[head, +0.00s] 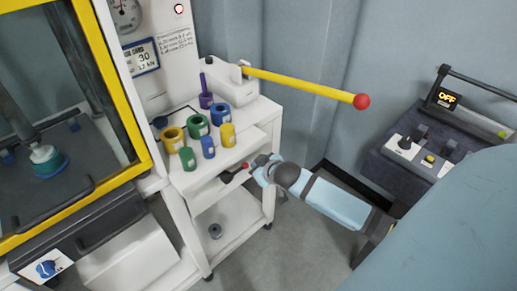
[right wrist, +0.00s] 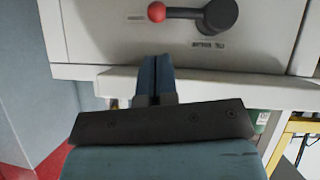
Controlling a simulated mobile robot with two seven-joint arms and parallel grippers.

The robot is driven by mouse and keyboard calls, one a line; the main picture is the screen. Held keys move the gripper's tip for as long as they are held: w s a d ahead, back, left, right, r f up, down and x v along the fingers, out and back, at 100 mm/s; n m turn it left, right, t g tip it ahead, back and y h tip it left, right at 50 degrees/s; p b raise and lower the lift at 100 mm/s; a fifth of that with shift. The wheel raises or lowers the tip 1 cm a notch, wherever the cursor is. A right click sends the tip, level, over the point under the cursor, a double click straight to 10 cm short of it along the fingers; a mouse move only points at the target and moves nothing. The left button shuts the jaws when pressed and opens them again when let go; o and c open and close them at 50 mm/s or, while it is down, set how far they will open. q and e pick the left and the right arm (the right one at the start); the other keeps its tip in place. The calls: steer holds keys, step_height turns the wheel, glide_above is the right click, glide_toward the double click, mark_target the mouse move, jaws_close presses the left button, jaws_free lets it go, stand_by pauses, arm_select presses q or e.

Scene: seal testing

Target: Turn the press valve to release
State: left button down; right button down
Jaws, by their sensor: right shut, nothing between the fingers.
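The press valve (head: 227,176) is a dark hub with a short lever ending in a red ball, on the front face of the white cart. In the right wrist view the dark hub (right wrist: 221,15) is at the top, with its lever pointing left to the red ball (right wrist: 157,12). My right gripper (head: 259,164) is just right of the red ball in the head view. In the right wrist view its fingers (right wrist: 155,62) are shut and empty, pointing at the panel below the ball, with a visible gap to it. My left gripper is not in view.
Coloured rings and cylinders (head: 197,126) stand on the white cart (head: 257,108). A long yellow bar (head: 300,83) with a red end ball reaches right above my right arm. A yellow-framed press (head: 134,95) is at left. A dark control box (head: 405,163) reading OFF stands at right.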

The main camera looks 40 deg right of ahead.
steer(key=x, duration=0.6)
steer(key=shift+w+f, duration=0.2)
steer(key=shift+w, duration=0.05)
